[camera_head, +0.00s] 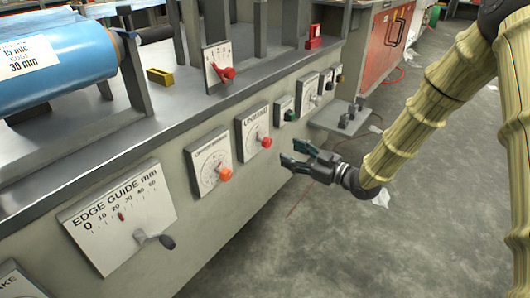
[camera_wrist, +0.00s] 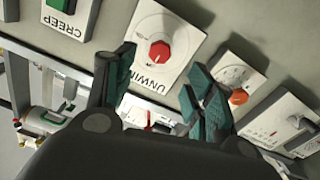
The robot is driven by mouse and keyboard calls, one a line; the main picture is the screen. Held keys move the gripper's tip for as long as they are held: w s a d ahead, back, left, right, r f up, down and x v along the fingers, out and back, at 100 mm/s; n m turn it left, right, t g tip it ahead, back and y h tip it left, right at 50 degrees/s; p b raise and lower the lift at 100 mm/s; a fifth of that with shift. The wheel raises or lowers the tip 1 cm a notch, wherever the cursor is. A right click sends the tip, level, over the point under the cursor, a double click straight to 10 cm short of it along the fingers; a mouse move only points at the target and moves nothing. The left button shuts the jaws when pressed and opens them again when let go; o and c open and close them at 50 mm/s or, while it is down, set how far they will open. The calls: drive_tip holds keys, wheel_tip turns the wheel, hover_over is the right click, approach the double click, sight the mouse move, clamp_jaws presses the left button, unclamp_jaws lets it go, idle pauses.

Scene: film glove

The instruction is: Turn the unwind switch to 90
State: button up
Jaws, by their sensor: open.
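The unwind switch is a red knob (camera_head: 266,142) on a white dial plate (camera_head: 245,139) on the machine's front panel. In the wrist view the red knob (camera_wrist: 160,51) sits upper centre on its plate (camera_wrist: 181,38), with the label upside down. The dial marks are too small to read, so I cannot tell its setting. My gripper (camera_head: 289,154) is open and empty, to the right of and slightly below the knob in the head view. In the wrist view my gripper (camera_wrist: 160,68) has its fingers spread on either side below the knob, apparently not touching it.
An orange-knob dial (camera_head: 210,164) and the edge guide plate (camera_head: 118,214) are to the left. A green creep switch (camera_head: 289,116) and more controls lie right. A small shelf (camera_head: 338,118) juts out beyond my gripper. The floor (camera_head: 335,240) below is clear.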

sight(269, 143)
drive_tip(key=b+x, duration=0.4)
drive_tip(key=x, duration=0.5)
drive_tip(key=shift+w+a+r+b, duration=0.1)
drive_tip(key=shift+w+a+b, duration=0.15)
drive_tip(key=shift+a, duration=0.2)
drive_tip(key=shift+w+a+r+b, duration=0.1)
drive_tip(key=shift+w+a+b, duration=0.15)
drive_tip(key=shift+a, duration=0.15)
drive_tip(key=c, duration=1)
